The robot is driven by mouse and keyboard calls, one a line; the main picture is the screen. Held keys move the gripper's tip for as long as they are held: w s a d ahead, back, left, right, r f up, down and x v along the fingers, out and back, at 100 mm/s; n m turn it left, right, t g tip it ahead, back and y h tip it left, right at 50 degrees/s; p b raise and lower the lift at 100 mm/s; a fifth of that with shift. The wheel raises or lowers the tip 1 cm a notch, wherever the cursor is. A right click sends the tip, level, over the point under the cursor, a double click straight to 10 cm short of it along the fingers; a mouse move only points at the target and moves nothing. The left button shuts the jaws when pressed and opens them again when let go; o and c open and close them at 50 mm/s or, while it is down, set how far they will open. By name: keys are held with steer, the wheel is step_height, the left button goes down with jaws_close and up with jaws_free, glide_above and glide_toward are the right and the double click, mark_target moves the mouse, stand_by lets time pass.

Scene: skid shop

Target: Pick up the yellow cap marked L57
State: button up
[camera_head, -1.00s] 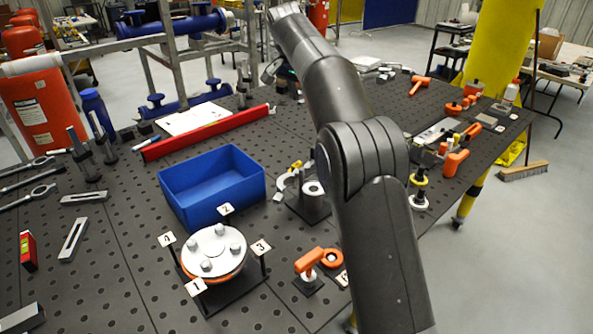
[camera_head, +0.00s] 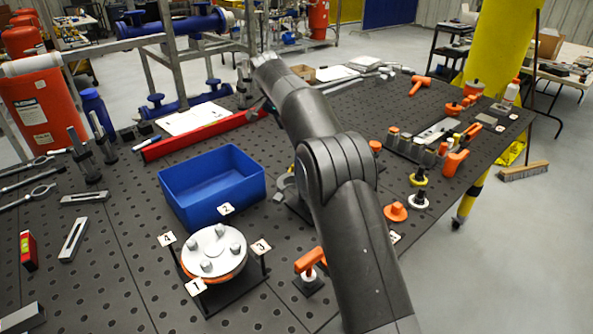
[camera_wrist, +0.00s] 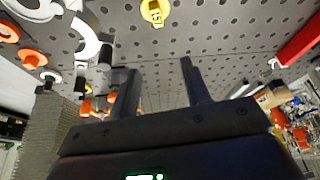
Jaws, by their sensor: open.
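In the wrist view a small yellow cap (camera_wrist: 155,11) with a pale mark lies on the dark perforated table at the top edge, partly cut off. The mark is too small to read. My gripper (camera_wrist: 162,80) is open, with its two fingers apart and nothing between them. The cap shows beyond the fingertips, apart from them. In the head view my arm covers the middle of the table, and I cannot make out this cap there. A yellow disc (camera_head: 418,180) on a dark post stands right of my arm; I cannot tell whether it is marked.
A blue bin (camera_head: 212,185) and a bolted flange (camera_head: 214,250) with numbered tags stand left of my arm. A red bar (camera_head: 205,136) lies behind the bin. An orange cap (camera_head: 396,211) and a block with several orange-topped parts (camera_head: 412,150) are at right.

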steer(key=x, duration=0.3)
steer(key=s+x, duration=0.1)
steer(key=x, duration=0.3)
steer(key=s+a+f+x, duration=0.1)
steer(key=x, duration=0.3)
steer(key=shift+f, duration=0.15)
steer(key=x, duration=0.5)
steer(key=shift+s+a+f, duration=0.15)
steer(key=shift+a, duration=0.1)
jaws_close()
